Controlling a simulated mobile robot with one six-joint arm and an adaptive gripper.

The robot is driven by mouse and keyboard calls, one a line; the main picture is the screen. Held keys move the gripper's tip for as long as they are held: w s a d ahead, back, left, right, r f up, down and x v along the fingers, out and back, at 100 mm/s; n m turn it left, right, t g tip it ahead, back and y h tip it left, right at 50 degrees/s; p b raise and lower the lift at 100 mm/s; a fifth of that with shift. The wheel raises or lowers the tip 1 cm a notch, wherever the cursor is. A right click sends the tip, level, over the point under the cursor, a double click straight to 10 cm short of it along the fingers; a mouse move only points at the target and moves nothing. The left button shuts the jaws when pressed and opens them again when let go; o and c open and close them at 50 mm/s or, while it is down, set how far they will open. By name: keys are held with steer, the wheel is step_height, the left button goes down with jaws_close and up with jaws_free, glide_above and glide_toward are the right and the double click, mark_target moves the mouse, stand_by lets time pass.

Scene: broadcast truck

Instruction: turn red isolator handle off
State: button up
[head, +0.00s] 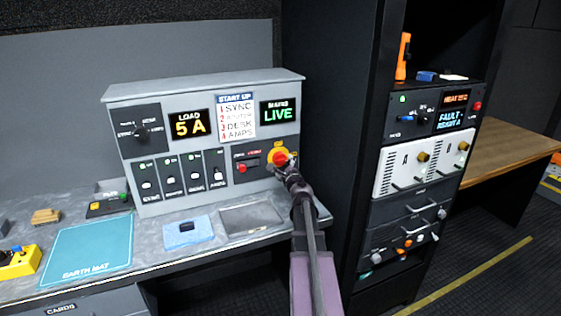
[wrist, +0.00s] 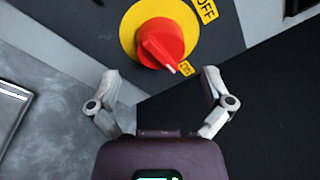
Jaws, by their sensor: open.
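The red isolator handle (head: 279,159) sits on a round yellow plate at the lower right of the grey power panel (head: 150,93). In the wrist view the red handle (wrist: 163,45) is close ahead, with its pointer toward a small yellow label at lower right, whose text I cannot read for sure. A yellow OFF label (wrist: 207,8) is at the plate's upper right. My gripper (wrist: 163,80) is open, its two fingers spread apart below the handle and not closed on it. In the head view my gripper (head: 283,171) partly covers the handle's lower side. The panel display (head: 278,112) reads LIVE.
A smaller red switch (head: 241,168) is left of the handle, with a row of breakers further left. The bench (head: 170,228) below holds a green earth mat (head: 87,250), a blue cloth and a grey tray. A dark equipment rack (head: 365,130) stands close on the right.

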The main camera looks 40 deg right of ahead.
mark_target(282, 161)
steer(key=shift+x, duration=2.3)
steer(key=c, duration=1)
